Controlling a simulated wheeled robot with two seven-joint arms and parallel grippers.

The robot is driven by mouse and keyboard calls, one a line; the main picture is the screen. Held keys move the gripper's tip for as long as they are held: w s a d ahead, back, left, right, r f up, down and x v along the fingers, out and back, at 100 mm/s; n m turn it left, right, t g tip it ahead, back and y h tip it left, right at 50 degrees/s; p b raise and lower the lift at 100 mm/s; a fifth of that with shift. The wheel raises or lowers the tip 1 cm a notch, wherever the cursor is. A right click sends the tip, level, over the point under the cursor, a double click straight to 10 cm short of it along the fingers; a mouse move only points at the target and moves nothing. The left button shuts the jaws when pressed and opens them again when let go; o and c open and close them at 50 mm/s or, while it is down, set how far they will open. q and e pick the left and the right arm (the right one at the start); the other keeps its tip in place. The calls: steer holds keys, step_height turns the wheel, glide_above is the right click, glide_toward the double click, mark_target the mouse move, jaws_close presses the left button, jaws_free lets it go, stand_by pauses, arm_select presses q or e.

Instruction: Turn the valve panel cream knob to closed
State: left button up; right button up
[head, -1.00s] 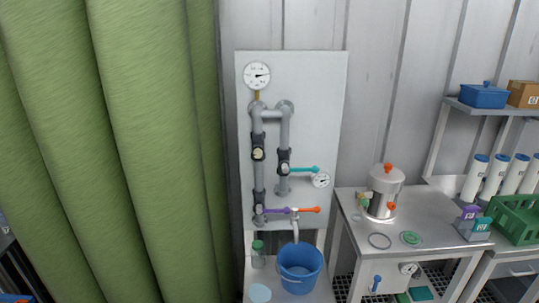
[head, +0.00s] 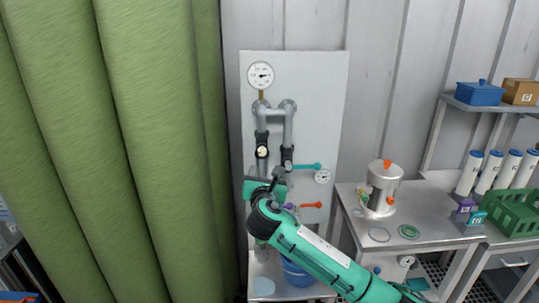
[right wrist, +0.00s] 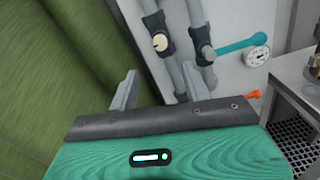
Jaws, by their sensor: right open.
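The valve panel (head: 325,95) is a pale upright board with grey pipes and two gauges. The cream knob (head: 262,152) is round and sits on a dark valve body on the left pipe. It also shows in the right wrist view (right wrist: 160,42), beyond the fingers. My right gripper (head: 268,178) is in front of the panel, just below the cream knob and apart from it. In the right wrist view its two fingers (right wrist: 162,80) stand apart with nothing between them. My arm hides the lower left of the panel. My left gripper is not in view.
A teal lever (head: 308,166) and an orange lever (head: 311,205) stick out to the right of the knob. A blue bucket (head: 297,275) stands below, partly hidden. A steel table (head: 430,222) with a metal vessel (head: 383,188) is to the right. A green curtain (head: 150,130) hangs at left.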

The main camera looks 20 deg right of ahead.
mark_target(262, 153)
steer(key=p+x, duration=0.2)
steer(key=x, duration=1.1)
steer(key=shift+w+f, duration=0.15)
steer(key=shift+w, duration=0.15)
steer(key=c, duration=1)
